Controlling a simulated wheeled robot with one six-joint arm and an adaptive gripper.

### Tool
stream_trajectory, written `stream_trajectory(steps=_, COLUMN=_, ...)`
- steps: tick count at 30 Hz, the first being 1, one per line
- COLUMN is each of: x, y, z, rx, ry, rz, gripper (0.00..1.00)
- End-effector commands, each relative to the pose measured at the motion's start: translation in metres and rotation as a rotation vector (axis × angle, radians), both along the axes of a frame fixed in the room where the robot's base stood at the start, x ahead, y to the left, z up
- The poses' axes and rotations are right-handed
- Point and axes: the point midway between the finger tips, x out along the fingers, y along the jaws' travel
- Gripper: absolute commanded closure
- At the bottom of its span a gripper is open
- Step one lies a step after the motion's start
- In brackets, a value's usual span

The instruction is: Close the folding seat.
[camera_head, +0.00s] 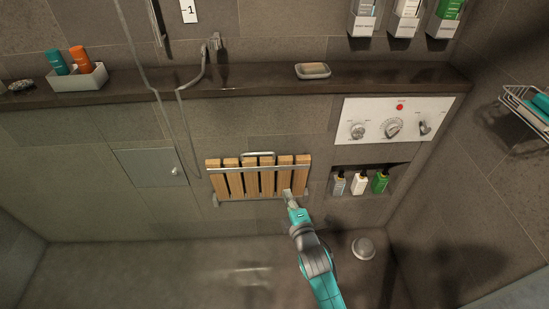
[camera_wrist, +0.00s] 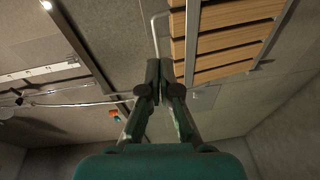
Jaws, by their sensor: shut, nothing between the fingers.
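The folding seat (camera_head: 233,182) has wooden slats on a metal frame and is mounted on the tiled shower wall. In the head view its slats stand upright, seemingly near the wall; I cannot tell whether it is fully flat against it. My gripper (camera_head: 288,196) is at the lower right part of the seat, in front of it. In the wrist view the slats (camera_wrist: 225,42) are at the upper right, beside the fingertips. My gripper (camera_wrist: 159,64) is shut with nothing between its fingers. Whether it touches the seat cannot be told.
A control panel (camera_head: 398,119) with knobs is right of the seat, above a niche with several bottles (camera_head: 359,183). A dark ledge (camera_head: 240,86) runs above, with a soap dish (camera_head: 313,71). A hose (camera_head: 166,115) hangs at left near a wall hatch (camera_head: 149,168).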

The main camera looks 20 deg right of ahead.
Motion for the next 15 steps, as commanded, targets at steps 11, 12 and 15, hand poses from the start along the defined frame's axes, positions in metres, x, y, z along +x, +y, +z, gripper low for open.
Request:
stream_trajectory(steps=11, x=0.04, y=-0.007, z=0.011, rx=-0.086, ry=-0.002, rz=-0.004, gripper=1.0)
stream_trajectory(steps=12, x=0.045, y=-0.008, z=0.011, rx=-0.085, ry=-0.002, rz=-0.004, gripper=1.0)
stream_trajectory(steps=15, x=0.061, y=-0.01, z=0.01, rx=-0.084, ry=-0.002, rz=-0.004, gripper=1.0)
